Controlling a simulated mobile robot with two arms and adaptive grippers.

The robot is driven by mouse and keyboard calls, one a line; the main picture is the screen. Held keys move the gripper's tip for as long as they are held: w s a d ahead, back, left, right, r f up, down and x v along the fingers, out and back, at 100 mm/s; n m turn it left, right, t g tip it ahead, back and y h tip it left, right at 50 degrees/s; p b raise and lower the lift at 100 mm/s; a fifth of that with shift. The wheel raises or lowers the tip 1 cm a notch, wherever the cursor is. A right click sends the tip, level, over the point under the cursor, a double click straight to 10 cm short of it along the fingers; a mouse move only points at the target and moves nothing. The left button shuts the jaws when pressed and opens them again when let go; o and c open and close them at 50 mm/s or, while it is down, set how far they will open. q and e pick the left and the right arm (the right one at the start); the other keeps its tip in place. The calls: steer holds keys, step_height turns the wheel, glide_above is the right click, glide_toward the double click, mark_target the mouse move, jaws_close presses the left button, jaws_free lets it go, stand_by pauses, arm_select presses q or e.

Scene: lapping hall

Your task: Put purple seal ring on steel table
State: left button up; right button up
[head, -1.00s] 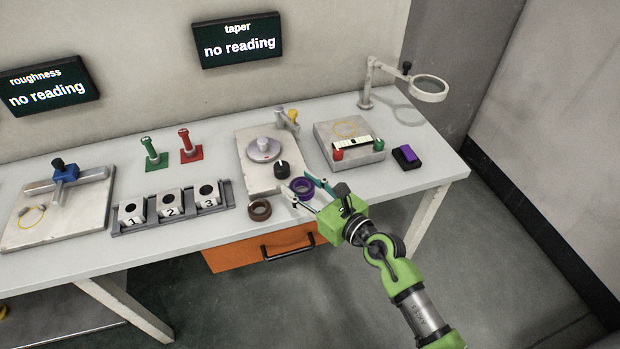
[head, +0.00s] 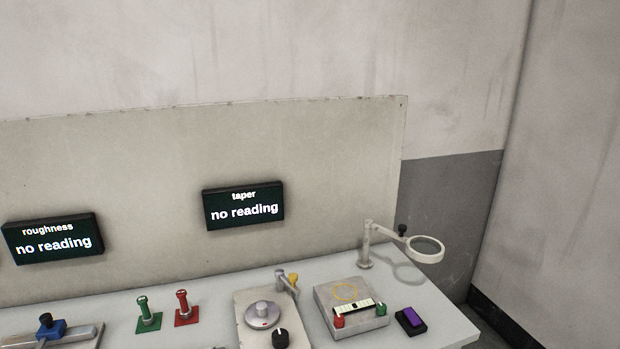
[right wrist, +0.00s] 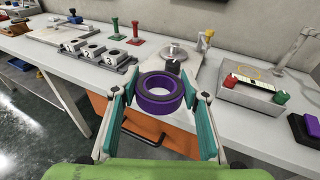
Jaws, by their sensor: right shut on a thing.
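The purple seal ring (right wrist: 160,104) is held between the fingers of my right gripper (right wrist: 160,112) in the right wrist view. The ring's opening faces up toward the camera. Behind it, a long bench with a pale grey top (right wrist: 252,126) shows; it also shows along the bottom of the head view (head: 448,318). I cannot tell whether this bench is the steel table. My right gripper is out of the head view. My left gripper is in neither view.
The bench bears a round-plate gauge (head: 262,315), a grey block with red and green knobs (head: 345,297), a purple-topped button box (head: 411,320), a magnifier (head: 427,247), and green (head: 148,318) and red (head: 185,310) stands. An orange drawer (right wrist: 150,140) hangs under it.

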steer(key=s+d+r+n+g+y, duration=0.1)
steer(key=s+d+r+g, duration=0.1)
steer(key=s+d+r, duration=0.45)
steer(key=s+d+r+n+g+y, duration=0.15)
steer(key=s+d+r, duration=0.25)
steer(key=d, duration=0.6)
steer(key=w+a+f+m+t+h, duration=0.2)
steer(key=w+a+f+t, duration=0.1)
steer(key=w+a+f, duration=0.6)
steer(key=a+f, duration=0.1)
steer(key=a, duration=1.5)
steer(key=shift+w+a+f+m+t+h, duration=0.15)
steer(key=shift+w+f+m+t+h, duration=0.1)
steer(key=shift+w+m+t+h, duration=0.1)
